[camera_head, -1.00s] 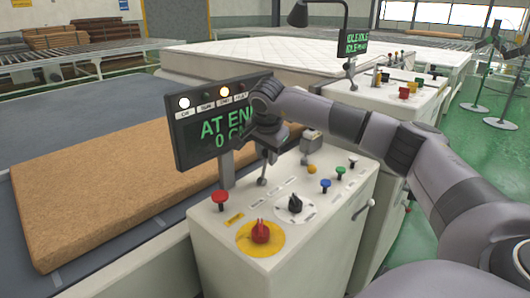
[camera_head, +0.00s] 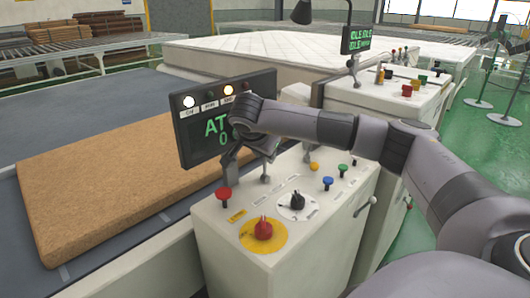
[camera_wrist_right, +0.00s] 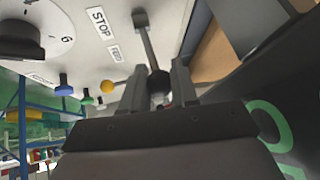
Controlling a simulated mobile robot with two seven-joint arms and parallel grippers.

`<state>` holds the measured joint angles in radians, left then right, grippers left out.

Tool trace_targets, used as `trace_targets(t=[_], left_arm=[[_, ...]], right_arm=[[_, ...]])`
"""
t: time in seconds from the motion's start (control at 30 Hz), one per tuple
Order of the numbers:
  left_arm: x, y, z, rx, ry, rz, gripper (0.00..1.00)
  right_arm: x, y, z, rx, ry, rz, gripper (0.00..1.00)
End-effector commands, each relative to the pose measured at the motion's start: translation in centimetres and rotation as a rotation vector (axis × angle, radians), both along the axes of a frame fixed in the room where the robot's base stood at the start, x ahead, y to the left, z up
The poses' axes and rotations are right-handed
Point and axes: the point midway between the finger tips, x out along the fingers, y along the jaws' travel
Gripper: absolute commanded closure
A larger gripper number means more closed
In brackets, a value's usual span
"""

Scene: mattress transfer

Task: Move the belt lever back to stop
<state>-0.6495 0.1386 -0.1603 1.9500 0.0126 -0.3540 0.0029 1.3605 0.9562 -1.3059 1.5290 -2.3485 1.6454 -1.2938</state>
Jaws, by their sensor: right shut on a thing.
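The belt lever shows in the right wrist view as a thin metal rod (camera_wrist_right: 146,45) rising from the white panel to a dark round knob (camera_wrist_right: 158,84). My right gripper (camera_wrist_right: 157,73) has its two fingers on either side of that knob and is shut on it. A STOP label (camera_wrist_right: 100,22) and a FEED label (camera_wrist_right: 113,53) lie beside the lever. In the head view my right gripper (camera_head: 235,160) is in front of the display, over the back of the console (camera_head: 230,257); the arm partly hides the lever there. My left gripper is out of view.
The display (camera_head: 190,140) stands close behind my gripper. A brown mattress slab (camera_head: 110,185) lies on the belt at left.

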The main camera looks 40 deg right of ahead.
Motion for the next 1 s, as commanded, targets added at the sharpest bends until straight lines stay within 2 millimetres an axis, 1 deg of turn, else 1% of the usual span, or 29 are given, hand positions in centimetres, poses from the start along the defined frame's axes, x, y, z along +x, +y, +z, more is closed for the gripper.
trace_targets(t=[0.17,0.2,0.23,0.27,0.53,0.63,1.0], left_arm=[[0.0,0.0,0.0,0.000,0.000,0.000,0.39],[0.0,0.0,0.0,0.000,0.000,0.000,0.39],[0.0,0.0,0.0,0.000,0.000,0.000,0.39],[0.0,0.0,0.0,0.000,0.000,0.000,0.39],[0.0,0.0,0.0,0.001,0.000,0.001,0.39],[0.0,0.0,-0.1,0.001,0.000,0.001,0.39],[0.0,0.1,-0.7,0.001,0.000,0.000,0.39]], right_arm=[[0.0,0.1,-0.1,0.002,0.003,0.001,1.00],[0.0,0.1,-0.1,0.003,0.004,0.001,0.62],[0.0,0.1,-0.1,0.003,0.003,0.000,0.52],[0.0,0.1,-0.1,0.002,0.003,0.000,0.48],[0.0,0.1,0.0,0.002,0.001,0.000,0.48],[-0.2,0.4,0.5,0.003,-0.002,0.002,0.48],[-1.9,3.3,4.9,0.002,-0.002,0.002,0.48]])
